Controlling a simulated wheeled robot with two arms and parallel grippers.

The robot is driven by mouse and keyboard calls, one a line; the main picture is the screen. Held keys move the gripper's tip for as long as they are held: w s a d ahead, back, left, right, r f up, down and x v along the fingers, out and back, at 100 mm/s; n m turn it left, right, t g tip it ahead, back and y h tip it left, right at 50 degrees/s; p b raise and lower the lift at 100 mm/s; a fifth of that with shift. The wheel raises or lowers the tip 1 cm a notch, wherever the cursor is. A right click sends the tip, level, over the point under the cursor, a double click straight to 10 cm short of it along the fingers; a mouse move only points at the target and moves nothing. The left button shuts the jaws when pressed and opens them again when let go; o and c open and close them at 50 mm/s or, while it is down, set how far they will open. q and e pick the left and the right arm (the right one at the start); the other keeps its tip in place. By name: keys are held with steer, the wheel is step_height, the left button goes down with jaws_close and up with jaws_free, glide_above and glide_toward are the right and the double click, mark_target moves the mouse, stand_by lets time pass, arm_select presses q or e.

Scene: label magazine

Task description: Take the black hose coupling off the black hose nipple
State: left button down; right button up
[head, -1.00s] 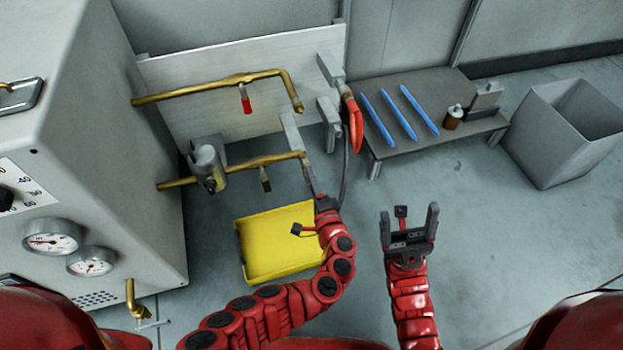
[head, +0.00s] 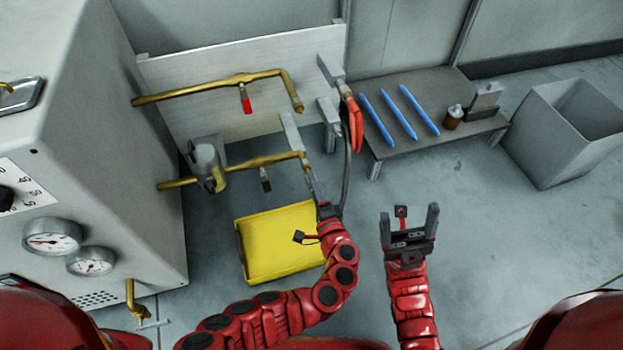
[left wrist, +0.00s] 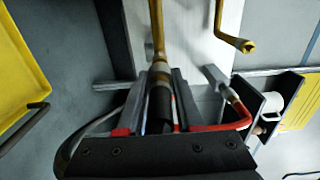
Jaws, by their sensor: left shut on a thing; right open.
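My left gripper (head: 314,190) is shut on the black hose coupling (left wrist: 160,108), which shows as a dark sleeve between its fingers in the left wrist view. The black hose nipple (left wrist: 160,70) is at the end of the lower brass pipe (head: 270,160), just beyond the fingers and in line with the coupling. I cannot tell whether coupling and nipple still touch. The black hose (head: 347,175) hangs in a curve to the right of my left gripper. My right gripper (head: 409,235) is open and empty, over bare floor.
A red hose (head: 356,130) hangs from a bracket to the right. The upper brass pipe (head: 220,87) has a red-handled valve (head: 245,103). A yellow tray (head: 275,245) lies on the floor below. A low table (head: 450,140) with blue sticks and a grey bin (head: 560,145) stand at right.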

arm_select(q)
steer(key=shift+v, duration=1.95)
